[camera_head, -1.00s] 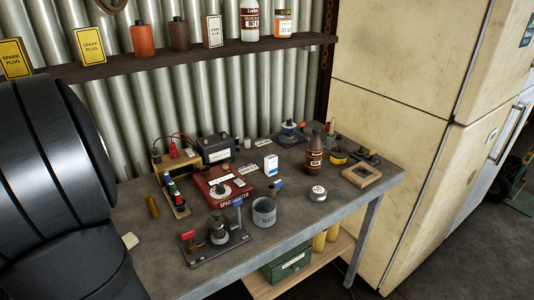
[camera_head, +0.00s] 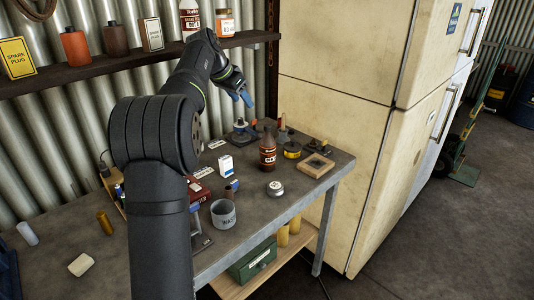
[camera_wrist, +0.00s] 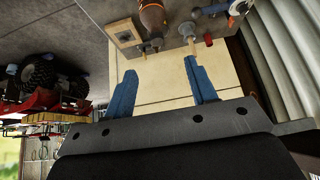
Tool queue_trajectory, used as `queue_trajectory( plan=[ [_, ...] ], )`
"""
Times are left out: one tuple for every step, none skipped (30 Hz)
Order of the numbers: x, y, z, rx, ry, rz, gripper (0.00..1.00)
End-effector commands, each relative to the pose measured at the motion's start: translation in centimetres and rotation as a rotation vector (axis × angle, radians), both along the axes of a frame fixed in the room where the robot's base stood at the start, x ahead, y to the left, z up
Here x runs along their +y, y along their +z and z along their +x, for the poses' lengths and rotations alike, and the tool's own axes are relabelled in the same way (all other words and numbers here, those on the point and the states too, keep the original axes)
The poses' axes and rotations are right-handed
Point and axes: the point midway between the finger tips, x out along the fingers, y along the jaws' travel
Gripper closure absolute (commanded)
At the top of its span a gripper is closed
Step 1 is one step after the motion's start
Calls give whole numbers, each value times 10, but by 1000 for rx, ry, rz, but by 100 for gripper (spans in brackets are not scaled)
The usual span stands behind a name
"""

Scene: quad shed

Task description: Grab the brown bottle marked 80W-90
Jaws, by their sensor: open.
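A brown bottle (camera_head: 268,154) with a dark neck and a reddish label stands upright on the grey workbench (camera_head: 305,205), toward its right end. The marking is too small to read surely. A brown bottle (camera_wrist: 152,14) also shows at the top of the wrist view, cut off by the frame edge. My gripper (camera_head: 247,97) is raised above the back of the bench, higher than the bottle and slightly left of it. Its blue fingers are apart in the wrist view (camera_wrist: 160,66), with nothing between them.
A grey cup (camera_head: 223,214) stands nearer. A shelf (camera_head: 150,56) with containers runs behind; a cream fridge (camera_head: 345,110) stands right.

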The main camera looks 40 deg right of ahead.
Motion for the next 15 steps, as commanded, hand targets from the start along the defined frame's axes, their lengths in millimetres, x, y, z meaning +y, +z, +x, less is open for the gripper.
queue_trajectory(
  plan=[
    [-10, 2, -8, 4, -13, 0, 48],
    [-13, 2, -11, 7, -17, 1, 48],
    [-17, 1, -13, 9, -21, 2, 48],
    [-19, 0, -14, 11, -24, 3, 48],
    [-22, -2, -15, 11, -25, 3, 48],
    [-25, -6, -16, 12, -26, 4, 48],
    [-27, -10, -15, 12, -26, 4, 48],
    [-30, -15, -15, 12, -26, 4, 48],
    [-34, -23, -15, 14, -25, 5, 48],
    [-38, -29, -15, 13, -25, 5, 48],
    [-41, -35, -15, 14, -24, 5, 48],
    [-46, -42, -15, 13, -25, 5, 48],
    [-50, -47, -15, 13, -25, 4, 48],
    [-53, -53, -15, 13, -25, 5, 48],
    [-58, -60, -15, 13, -25, 5, 48]
  ],
)
